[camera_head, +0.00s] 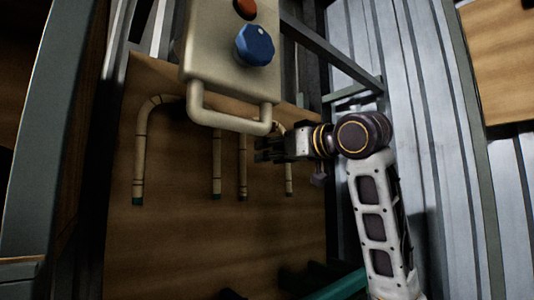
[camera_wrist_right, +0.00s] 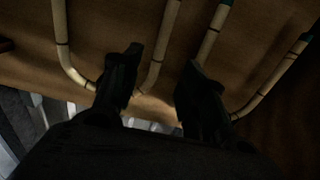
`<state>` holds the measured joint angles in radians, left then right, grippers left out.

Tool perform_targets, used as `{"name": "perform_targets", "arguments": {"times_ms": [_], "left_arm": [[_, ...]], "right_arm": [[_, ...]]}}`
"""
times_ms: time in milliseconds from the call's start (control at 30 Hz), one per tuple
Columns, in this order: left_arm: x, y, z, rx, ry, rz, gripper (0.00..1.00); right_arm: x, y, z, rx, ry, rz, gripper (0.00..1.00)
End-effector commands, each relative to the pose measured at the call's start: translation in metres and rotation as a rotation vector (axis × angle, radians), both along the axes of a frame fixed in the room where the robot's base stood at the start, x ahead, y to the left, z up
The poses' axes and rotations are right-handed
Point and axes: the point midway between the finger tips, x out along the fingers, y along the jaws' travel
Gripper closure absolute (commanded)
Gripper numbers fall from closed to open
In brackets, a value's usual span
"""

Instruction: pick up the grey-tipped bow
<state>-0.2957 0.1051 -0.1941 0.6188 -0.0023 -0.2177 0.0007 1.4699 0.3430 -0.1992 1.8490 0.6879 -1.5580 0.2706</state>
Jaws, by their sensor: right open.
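Two bent rattan bows lie on a brown wooden board (camera_head: 170,240). The left bow (camera_head: 141,150) has legs with dark teal tips. The right bow (camera_head: 242,165) lies partly hidden by the control box and my right gripper; its tips look dark too, and I cannot tell which bow is grey-tipped. My right gripper (camera_head: 264,149) is open at the right bow's upper part. In the right wrist view, the fingers (camera_wrist_right: 163,56) spread on either side of one rattan leg (camera_wrist_right: 168,30), without visible grip. A teal-tipped bow (camera_wrist_right: 268,85) is to the right there. My left gripper is out of view.
A beige control box (camera_head: 215,45) with a blue knob (camera_head: 254,45), a red button (camera_head: 245,8) and a handle bar overhangs the board's upper part. Metal frame bars stand left and right. Dark, unclear shapes sit at the bottom. The board's lower left is clear.

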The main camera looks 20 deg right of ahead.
Motion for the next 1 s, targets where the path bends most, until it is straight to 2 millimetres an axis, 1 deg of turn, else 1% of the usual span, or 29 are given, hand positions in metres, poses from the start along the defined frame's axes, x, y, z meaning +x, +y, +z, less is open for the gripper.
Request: {"name": "perform_targets", "arguments": {"times_ms": [367, 533, 633, 767, 1000], "left_arm": [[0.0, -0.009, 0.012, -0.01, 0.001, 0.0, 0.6], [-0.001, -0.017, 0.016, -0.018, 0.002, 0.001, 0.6], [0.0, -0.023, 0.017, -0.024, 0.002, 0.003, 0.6], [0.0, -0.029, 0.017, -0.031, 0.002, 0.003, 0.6], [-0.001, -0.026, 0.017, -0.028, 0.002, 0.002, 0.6]], "right_arm": [[0.044, 0.019, 0.001, -0.001, 0.003, 0.001, 0.57], [0.062, 0.026, 0.001, 0.0, 0.002, 0.001, 0.57], [0.068, 0.028, 0.001, 0.0, 0.002, 0.001, 0.57], [0.072, 0.029, 0.0, 0.0, 0.001, 0.0, 0.57], [0.071, 0.029, 0.0, 0.0, 0.001, 0.0, 0.57]]}}
